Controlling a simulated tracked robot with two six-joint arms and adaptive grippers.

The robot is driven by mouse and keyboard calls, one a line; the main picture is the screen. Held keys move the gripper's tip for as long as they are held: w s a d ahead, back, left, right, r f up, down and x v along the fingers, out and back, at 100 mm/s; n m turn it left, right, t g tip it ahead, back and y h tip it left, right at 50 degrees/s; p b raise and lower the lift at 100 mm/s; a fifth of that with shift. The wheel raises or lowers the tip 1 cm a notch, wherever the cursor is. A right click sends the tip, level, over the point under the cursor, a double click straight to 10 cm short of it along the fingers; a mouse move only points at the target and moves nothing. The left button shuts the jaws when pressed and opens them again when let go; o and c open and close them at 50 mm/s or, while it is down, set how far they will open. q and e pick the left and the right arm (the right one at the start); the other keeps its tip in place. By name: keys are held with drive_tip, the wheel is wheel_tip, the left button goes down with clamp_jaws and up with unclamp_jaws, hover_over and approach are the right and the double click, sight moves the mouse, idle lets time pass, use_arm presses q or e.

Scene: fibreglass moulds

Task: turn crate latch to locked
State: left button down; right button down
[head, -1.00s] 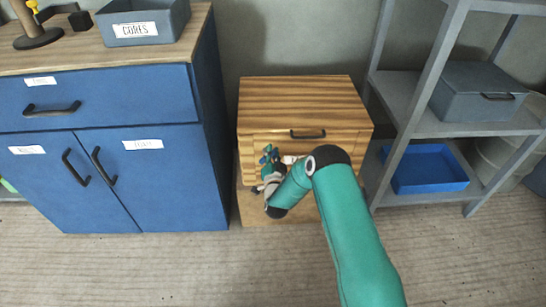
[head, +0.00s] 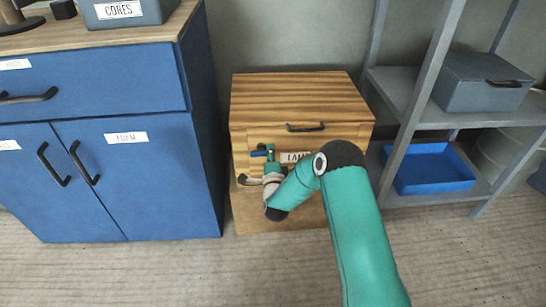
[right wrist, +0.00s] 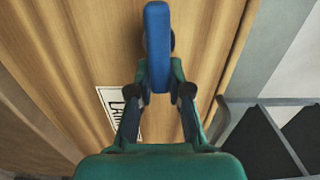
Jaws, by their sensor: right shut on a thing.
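A wooden crate (head: 300,97) stands on the floor against the wall, with a dark handle (head: 305,127) on its front. Its blue latch (head: 258,153) is on the front face, left of a white label (head: 295,157). In the head view the latch's visible part points left. My right gripper (head: 269,158) is at the latch. In the right wrist view the blue latch bar (right wrist: 157,40) sits between the fingertips of my right gripper (right wrist: 160,76), which is shut on it. The gripper hides part of the latch in the head view. My left gripper is not in view.
A blue cabinet (head: 120,75) stands close on the left, with a grey bin (head: 130,12) on top. A grey shelf unit (head: 420,85) stands on the right, holding a grey box (head: 482,85) and a blue tray (head: 430,170). The floor in front is clear.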

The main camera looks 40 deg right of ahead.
drive_tip(key=shift+s+d+f+m, duration=0.15)
drive_tip(key=shift+s+f+m, duration=0.05)
drive_tip(key=shift+f+m, duration=0.25)
drive_tip(key=c, duration=1.1)
unclamp_jaws()
drive_tip(key=shift+w+r, duration=0.1)
drive_tip(key=shift+r, duration=0.1)
drive_tip(key=v, duration=1.2)
drive_tip(key=shift+f, duration=0.1)
